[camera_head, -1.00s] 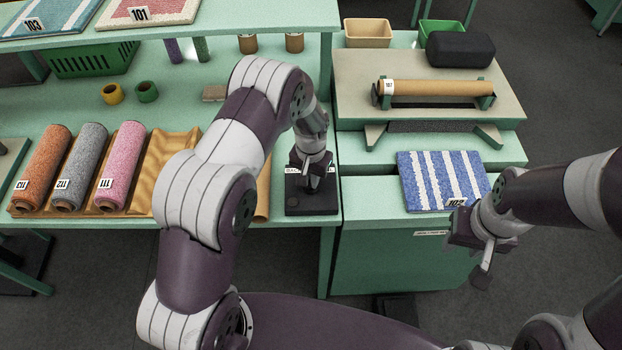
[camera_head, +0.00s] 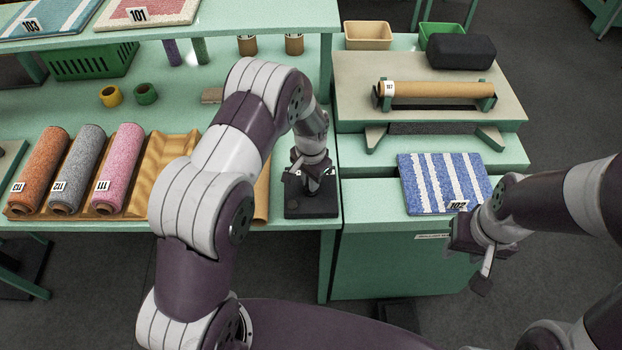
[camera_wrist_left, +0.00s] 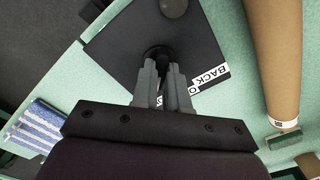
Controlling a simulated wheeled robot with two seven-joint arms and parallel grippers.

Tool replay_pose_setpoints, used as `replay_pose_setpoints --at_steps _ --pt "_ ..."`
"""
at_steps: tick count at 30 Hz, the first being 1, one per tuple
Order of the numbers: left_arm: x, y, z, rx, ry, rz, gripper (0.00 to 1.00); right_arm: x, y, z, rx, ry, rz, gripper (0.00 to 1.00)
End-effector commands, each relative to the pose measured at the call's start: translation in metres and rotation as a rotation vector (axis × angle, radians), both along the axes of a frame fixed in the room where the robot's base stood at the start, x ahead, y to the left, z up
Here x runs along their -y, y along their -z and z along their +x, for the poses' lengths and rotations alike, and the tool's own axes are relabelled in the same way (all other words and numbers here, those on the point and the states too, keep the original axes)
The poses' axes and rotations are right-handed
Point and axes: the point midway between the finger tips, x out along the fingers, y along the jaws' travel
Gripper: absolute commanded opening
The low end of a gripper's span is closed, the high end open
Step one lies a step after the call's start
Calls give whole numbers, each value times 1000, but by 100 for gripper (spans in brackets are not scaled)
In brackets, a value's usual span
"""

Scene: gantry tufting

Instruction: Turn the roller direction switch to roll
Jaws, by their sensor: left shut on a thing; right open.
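The roller direction switch is a dark box (camera_head: 312,207) on the green bench near its front right corner. In the left wrist view its black panel (camera_wrist_left: 115,45) carries a white label (camera_wrist_left: 210,76) reading "BACK" and part of another word. A round dark button (camera_wrist_left: 173,8) sits on the panel. My left gripper (camera_head: 312,184) is over the box; in the left wrist view its fingers (camera_wrist_left: 160,68) are shut on the dark switch knob (camera_wrist_left: 158,52), mostly hidden between the tips. My right gripper (camera_head: 476,258) is open and empty, in front of the right cabinet.
A blue and white striped mat tagged 102 (camera_head: 440,182) lies on the right cabinet. A brown roll (camera_head: 440,89) rests in a cradle behind it. Several carpet rolls (camera_head: 75,170) lie on the bench at left. A brown roll (camera_wrist_left: 275,60) lies beside the switch box.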

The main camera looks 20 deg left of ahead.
Motion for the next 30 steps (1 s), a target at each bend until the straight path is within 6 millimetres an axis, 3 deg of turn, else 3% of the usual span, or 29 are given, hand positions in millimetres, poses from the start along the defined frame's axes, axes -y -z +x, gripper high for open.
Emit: replay_pose_setpoints --at_steps 5,6,7,8,16,19,30 --pt "0 -2 1 3 2 1 0 0 0 0 0 0 0 43" --pt "0 -2 1 3 2 1 27 0 0 0 0 0 0 43" --pt "0 -1 1 3 2 1 36 0 0 0 0 0 0 43" --pt "0 -1 1 3 2 1 39 0 0 0 0 0 0 43" --pt "0 -1 1 2 0 0 39 0 0 0 0 0 0 43" --pt "0 -11 2 6 0 0 39 0 5 0 0 0 0 43" --pt "0 -103 1 6 1 0 39 0 29 0 0 0 0 43"
